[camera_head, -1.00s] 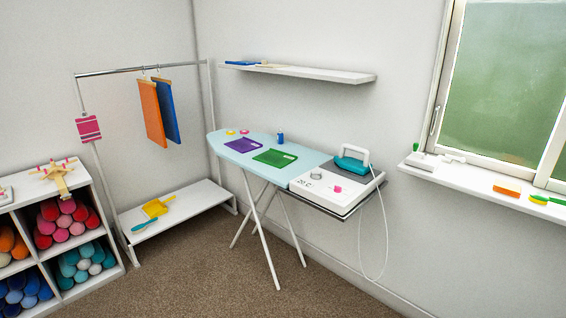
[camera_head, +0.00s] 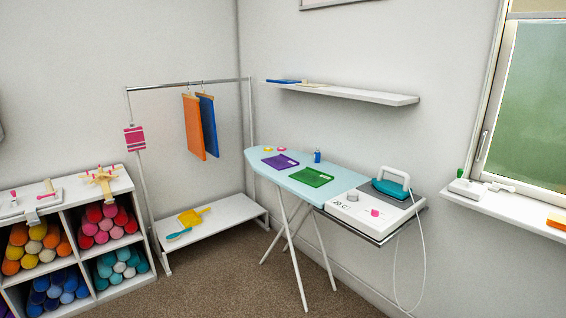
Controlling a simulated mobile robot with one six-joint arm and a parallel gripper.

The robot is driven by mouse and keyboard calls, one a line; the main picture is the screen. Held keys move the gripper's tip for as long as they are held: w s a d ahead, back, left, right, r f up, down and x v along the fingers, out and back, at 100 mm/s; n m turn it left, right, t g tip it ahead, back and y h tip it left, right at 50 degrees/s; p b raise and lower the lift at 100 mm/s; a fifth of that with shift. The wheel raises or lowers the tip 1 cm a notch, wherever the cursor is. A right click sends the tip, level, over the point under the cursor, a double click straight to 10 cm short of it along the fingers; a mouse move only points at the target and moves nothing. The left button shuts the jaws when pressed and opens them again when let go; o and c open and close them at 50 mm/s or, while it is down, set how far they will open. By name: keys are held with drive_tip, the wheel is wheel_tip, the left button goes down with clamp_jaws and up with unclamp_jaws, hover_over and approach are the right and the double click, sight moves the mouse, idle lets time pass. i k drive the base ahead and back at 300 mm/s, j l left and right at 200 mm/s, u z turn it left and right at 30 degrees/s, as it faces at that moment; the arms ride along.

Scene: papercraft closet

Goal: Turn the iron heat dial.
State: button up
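The white iron station (camera_head: 365,212) sits at the right end of the light blue ironing board (camera_head: 335,179). On its top face is a grey round dial (camera_head: 352,196), with a pink knob (camera_head: 375,212) to its right. Its front reads what looks like "20 C". The teal iron (camera_head: 391,187) with a white handle rests at the back of the station, and a white cord hangs below. My gripper is not in view.
A wall shelf (camera_head: 345,94) hangs above. A clothes rack, low bench (camera_head: 222,217) and cubby shelf (camera_head: 95,204) stand left. A windowsill (camera_head: 500,203) is at right. Carpet before the board is clear.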

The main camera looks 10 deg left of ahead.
sight(375, 213)
drive_tip(key=i+j, duration=0.3)
drive_tip(key=i, duration=0.15)
drive_tip(key=i+j+u, duration=0.1)
drive_tip(key=i+j, duration=0.25)
drive_tip(key=i, duration=0.15)
drive_tip(key=i+j, duration=0.3)
drive_tip(key=i, duration=0.15)
drive_tip(key=i+j+u, duration=0.1)
drive_tip(key=i+j, duration=0.15)
drive_tip(key=i, duration=0.25)
drive_tip(key=i+j, duration=0.25)
drive_tip(key=i, duration=0.25)
drive_tip(key=k+l+z, duration=0.2)
drive_tip(key=z, duration=0.25)
